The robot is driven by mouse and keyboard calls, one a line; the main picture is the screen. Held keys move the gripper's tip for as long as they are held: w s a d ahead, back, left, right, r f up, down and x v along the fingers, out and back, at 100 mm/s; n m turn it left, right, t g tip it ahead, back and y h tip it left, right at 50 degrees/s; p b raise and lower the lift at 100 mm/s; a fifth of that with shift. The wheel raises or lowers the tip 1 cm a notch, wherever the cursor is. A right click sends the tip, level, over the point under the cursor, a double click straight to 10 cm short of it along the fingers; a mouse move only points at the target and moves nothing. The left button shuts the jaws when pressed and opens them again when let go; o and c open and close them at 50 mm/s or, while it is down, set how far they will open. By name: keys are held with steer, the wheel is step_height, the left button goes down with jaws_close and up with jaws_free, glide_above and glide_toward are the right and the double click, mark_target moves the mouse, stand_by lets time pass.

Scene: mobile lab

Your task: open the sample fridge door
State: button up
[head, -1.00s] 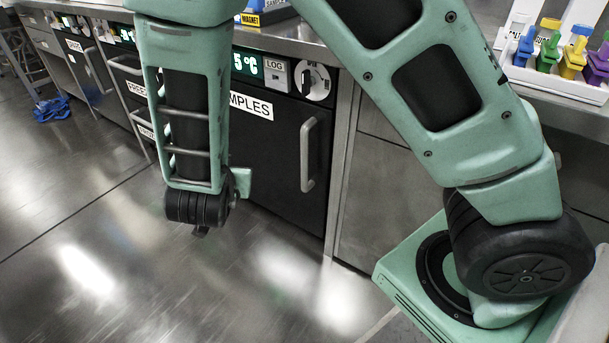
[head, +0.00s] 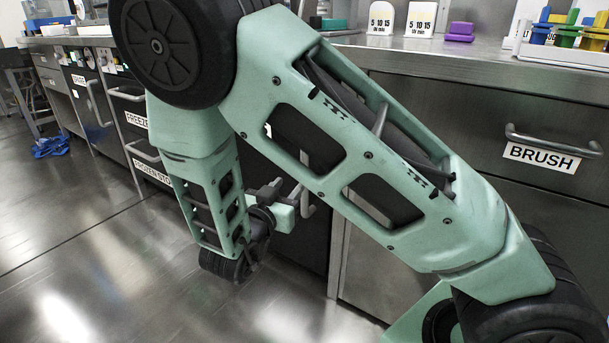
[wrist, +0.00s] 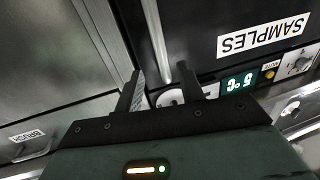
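The sample fridge has a black door, visible in the head view (head: 303,246) mostly behind my arm. It also shows upside down in the wrist view (wrist: 205,25), with its SAMPLES label. The door looks shut. Its grey bar handle (wrist: 153,25) runs down from the top of the wrist view towards the space between my fingers. In the head view only a short part of the handle (head: 307,208) shows. My gripper (wrist: 160,80) is open, its two fingers apart on either side of the handle's line. In the head view my gripper (head: 282,190) is close beside the handle; contact cannot be told.
A steel drawer labelled BRUSH (head: 541,156) with a bar handle is to the right. Freezer drawers (head: 137,120) stand to the left. A blue object (head: 50,146) lies on the floor at far left. The floor in front is clear.

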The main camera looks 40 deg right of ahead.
steer(key=b+x, duration=0.4)
steer(key=x, duration=0.6)
steer(key=shift+w+d, duration=0.15)
steer(key=shift+w, duration=0.05)
jaws_close()
steer(key=shift+r, duration=0.1)
